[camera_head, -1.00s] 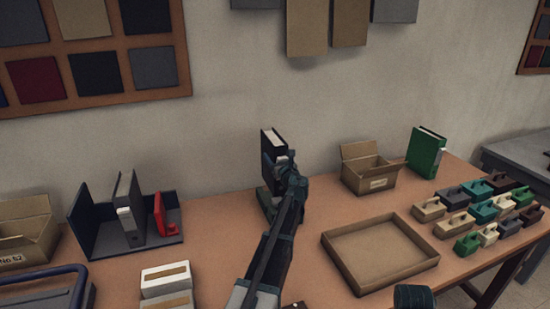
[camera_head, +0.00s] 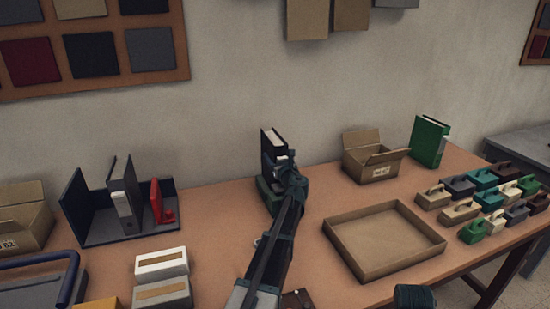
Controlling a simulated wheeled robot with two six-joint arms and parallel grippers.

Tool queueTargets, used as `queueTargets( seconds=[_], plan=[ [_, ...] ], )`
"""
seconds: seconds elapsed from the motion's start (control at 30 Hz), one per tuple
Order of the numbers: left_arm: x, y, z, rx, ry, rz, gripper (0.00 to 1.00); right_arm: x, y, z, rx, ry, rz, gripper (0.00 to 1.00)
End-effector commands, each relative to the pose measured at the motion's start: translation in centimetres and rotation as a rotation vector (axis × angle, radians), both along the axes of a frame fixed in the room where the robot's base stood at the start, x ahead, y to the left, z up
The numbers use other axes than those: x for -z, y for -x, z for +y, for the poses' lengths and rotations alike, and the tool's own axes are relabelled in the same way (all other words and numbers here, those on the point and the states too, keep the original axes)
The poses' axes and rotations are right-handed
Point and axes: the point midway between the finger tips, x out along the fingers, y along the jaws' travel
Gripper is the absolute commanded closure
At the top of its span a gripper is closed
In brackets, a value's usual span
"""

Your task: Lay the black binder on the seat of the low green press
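The black binder (camera_head: 267,143) is upright at the back middle of the table, with its pale page edges showing on top. The low green press (camera_head: 266,196) is directly below it, partly hidden by my arm. My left gripper (camera_head: 284,170) is at the near right side of the binder and appears shut on it; the fingertips are mostly hidden. The binder's lower edge is at or just above the press; I cannot tell whether they touch. My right gripper is not in view.
An open carton (camera_head: 372,164) and a green binder (camera_head: 429,141) stand right of the press. A shallow cardboard tray (camera_head: 345,262) lies in front. A dark organizer (camera_head: 85,215) with a grey binder and a red item is at left. Several small coloured blocks (camera_head: 474,232) fill the right.

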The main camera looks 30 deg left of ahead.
Motion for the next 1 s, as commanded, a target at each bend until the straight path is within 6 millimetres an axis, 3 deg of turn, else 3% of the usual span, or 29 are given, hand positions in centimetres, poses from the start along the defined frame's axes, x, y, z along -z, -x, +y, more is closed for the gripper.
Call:
queueTargets(
  seconds=[0.3, 0.33, 0.5, 0.8, 1.0],
  plan=[
    [0.1, 0.0, 0.0, 0.000, -0.001, 0.000, 1.00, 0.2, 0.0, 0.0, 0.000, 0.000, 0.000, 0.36],
    [0.1, 0.0, 0.0, 0.000, -0.001, 0.000, 0.33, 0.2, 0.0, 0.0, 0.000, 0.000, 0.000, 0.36],
    [0.1, 0.0, 0.0, 0.000, -0.001, 0.001, 0.03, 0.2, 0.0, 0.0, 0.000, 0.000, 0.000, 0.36],
    [0.2, 0.2, -0.2, 0.000, 0.000, 0.000, 0.00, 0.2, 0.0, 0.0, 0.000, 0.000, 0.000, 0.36],
    [0.2, 2.1, -2.3, 0.001, 0.000, 0.000, 0.00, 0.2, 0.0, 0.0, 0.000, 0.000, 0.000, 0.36]
  ],
)
